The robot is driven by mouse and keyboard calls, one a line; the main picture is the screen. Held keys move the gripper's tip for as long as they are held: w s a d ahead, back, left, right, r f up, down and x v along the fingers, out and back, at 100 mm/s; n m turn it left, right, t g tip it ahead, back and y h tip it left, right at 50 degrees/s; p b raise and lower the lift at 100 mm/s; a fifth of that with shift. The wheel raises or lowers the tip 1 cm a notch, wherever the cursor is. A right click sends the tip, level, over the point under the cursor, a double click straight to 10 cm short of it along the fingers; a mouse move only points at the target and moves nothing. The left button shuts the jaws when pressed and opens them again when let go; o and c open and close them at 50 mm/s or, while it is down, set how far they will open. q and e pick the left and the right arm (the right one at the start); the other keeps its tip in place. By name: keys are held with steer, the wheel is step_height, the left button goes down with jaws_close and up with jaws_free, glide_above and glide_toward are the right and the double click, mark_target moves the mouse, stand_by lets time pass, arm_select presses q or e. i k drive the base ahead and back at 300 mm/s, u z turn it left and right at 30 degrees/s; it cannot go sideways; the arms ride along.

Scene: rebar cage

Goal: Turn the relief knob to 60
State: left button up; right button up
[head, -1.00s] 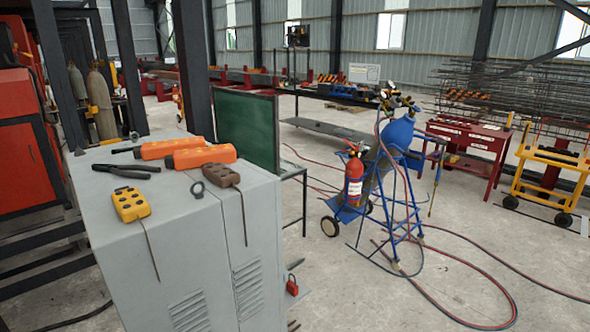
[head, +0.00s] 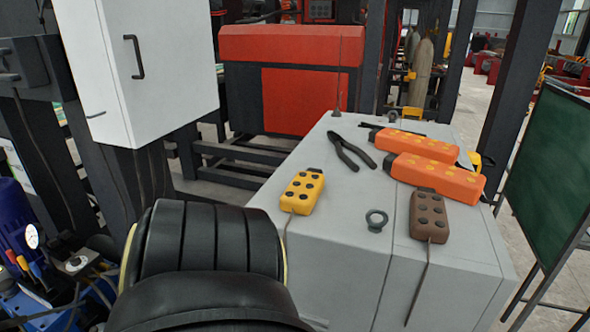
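At the lower left edge is a blue machine (head: 25,215) with a white round gauge (head: 32,236), small coloured handles (head: 22,264) and hoses. Beside them is a small round knob-like fitting (head: 76,263) on a pale base. I cannot tell whether it is the relief knob, and no scale or number can be read on it. Part of this area is cut off by the picture's edge. Neither of my grippers is in view.
A grey cabinet (head: 345,262) holds a yellow remote (head: 302,190), brown remote (head: 429,215), pliers (head: 350,152) and orange remotes (head: 436,176). A white box (head: 165,60) stands upper left, a green panel (head: 548,180) right. A dark part blocks the lower middle.

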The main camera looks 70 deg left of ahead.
mark_target(76, 261)
steer(key=u, duration=4.55)
steer(key=i, duration=1.65)
